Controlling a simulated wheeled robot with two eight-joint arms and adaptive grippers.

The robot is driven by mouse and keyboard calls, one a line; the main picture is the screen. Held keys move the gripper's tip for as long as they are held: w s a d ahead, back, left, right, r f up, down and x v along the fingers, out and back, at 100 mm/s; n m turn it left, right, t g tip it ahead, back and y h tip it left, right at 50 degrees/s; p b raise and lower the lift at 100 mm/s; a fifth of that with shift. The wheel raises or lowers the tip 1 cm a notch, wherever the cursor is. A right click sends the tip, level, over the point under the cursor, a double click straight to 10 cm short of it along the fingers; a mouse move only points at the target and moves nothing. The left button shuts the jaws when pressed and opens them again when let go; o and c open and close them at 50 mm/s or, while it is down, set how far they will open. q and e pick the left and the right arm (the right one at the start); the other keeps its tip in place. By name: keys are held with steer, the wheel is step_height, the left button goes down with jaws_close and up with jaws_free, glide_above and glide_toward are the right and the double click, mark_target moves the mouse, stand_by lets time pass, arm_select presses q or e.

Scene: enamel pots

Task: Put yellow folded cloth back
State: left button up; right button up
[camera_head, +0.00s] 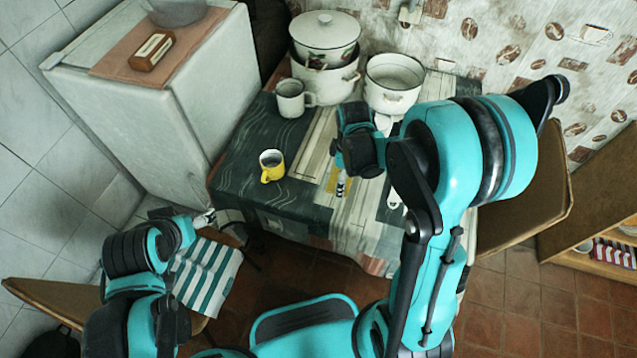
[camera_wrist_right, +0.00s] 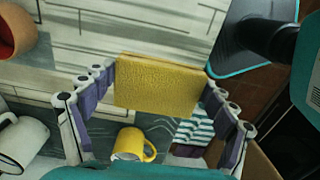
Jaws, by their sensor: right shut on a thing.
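The yellow folded cloth (camera_wrist_right: 157,86) is a flat, thick rectangle between the fingers of my right gripper (camera_wrist_right: 159,82) in the right wrist view. In the head view my right gripper (camera_head: 341,187) is over the front middle of the table, and a small part of the cloth (camera_head: 331,180) shows beside its fingers. The rest is hidden by the gripper. I cannot tell whether the cloth touches the table. My left gripper (camera_head: 204,218) is near the table's front left corner, away from the cloth; its fingers are too small to read.
A yellow mug (camera_head: 271,166) stands left of my right gripper. A white mug (camera_head: 292,98), stacked pots (camera_head: 325,35) and an open white pot (camera_head: 394,82) stand farther back. A striped cloth (camera_head: 207,274) hangs on a chair at the left. The table's left front is clear.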

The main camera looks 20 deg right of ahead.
steer(key=b, duration=0.3)
glide_above(320, 186)
step_height(320, 186, down, 5)
steer(key=shift+f, duration=0.2)
steer(key=shift+f+b, duration=0.6)
steer(key=shift+f, duration=1.3)
steer(key=shift+f, duration=0.2)
steer(key=o, duration=1.1)
steer(key=shift+c, duration=0.2)
